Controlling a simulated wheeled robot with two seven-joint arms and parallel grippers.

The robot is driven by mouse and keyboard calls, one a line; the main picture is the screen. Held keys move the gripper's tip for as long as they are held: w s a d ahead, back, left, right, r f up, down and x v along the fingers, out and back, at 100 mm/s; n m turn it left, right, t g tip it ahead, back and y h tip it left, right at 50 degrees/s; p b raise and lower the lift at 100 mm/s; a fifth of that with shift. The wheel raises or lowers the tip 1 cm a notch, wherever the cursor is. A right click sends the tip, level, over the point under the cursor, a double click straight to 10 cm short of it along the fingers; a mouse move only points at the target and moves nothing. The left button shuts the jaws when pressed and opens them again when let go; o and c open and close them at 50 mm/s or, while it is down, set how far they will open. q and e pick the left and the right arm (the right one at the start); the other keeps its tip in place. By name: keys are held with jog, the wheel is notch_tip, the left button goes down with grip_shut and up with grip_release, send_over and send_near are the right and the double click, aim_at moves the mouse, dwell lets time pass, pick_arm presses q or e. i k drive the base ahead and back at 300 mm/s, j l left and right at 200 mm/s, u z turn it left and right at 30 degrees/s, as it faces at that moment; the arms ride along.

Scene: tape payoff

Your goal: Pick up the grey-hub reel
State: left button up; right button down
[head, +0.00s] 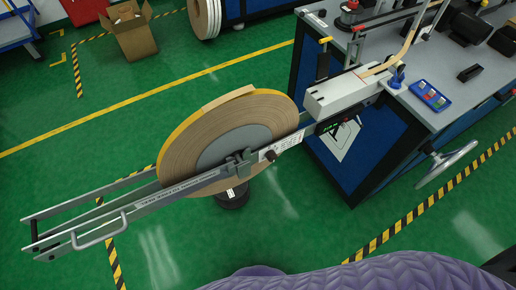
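The grey-hub reel (265,108) is a large disc of tan tape with a grey middle and a yellow-orange outer edge. It stands on edge, slightly tilted in the picture, in the payoff frame (160,201), a long metal arm reaching left from the machine. A clamp-like block with a dark knob (269,155) sits in front of the hub. The frame's front rail hides the reel's lower front part. Neither of my grippers is in view.
A blue machine bench (352,165) with a grey top stands at the right, with a handwheel (447,163) on its side. A cardboard box (133,38) and a pale reel (203,18) are at the back. The green floor around the frame's left end is mostly clear.

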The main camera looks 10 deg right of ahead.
aim_at(256, 119)
jog(key=u, duration=1.5)
jog(key=k+l+u, duration=0.1)
jog(key=l, duration=0.3)
jog(key=k+l+u, duration=0.1)
jog(key=l, duration=0.3)
jog(key=k+l, duration=0.25)
jog(key=l, duration=0.15)
jog(key=l+u, duration=0.05)
